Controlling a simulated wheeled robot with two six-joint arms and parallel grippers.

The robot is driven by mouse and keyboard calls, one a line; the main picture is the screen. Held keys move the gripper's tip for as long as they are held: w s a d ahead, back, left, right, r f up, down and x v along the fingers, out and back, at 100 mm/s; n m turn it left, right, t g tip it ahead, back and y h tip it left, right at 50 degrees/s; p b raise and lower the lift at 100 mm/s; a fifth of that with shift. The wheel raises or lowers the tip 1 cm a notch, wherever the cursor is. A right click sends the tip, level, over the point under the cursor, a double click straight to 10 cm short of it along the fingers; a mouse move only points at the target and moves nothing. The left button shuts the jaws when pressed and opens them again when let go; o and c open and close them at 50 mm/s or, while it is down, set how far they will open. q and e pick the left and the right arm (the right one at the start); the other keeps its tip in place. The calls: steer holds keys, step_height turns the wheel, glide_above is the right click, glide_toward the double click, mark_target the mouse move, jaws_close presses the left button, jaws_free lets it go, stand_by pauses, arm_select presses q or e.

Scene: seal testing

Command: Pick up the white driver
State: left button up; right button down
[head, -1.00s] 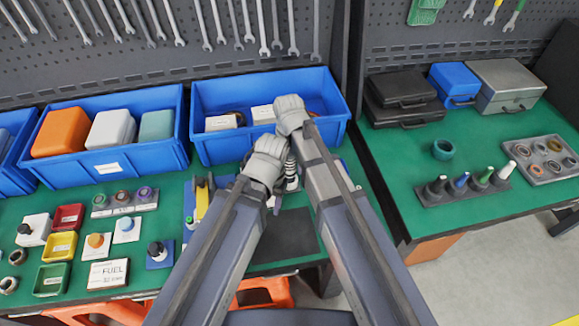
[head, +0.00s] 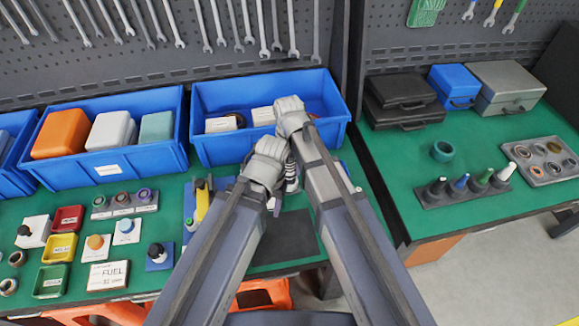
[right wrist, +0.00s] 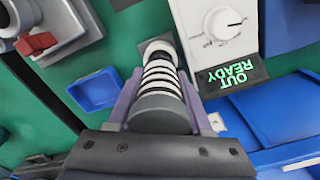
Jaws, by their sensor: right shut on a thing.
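The white driver (head: 505,172) stands upright at the right end of a dark rack on the right bench, beside green, blue and black ones. My right gripper (right wrist: 160,85) is shut on a ribbed black-and-white cylinder (right wrist: 160,78), seen between its two fingers in the right wrist view. In the head view this cylinder (head: 291,178) shows between my two arms, far left of the rack. My left gripper (head: 274,200) is beside it, mostly hidden by the arms, so its opening cannot be made out.
The dark rack (head: 455,192) stands near a teal ring (head: 443,151) and a grey tray (head: 533,180). A gap separates the two benches. Blue bins (head: 220,155) line the back of the left bench. A dial device (right wrist: 222,28) reading "OUT READY" is near the held cylinder.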

steer(key=shift+r, duration=0.15)
step_height(320, 180, up, 10)
steer(key=p, duration=1)
steer(key=shift+f, duration=0.25)
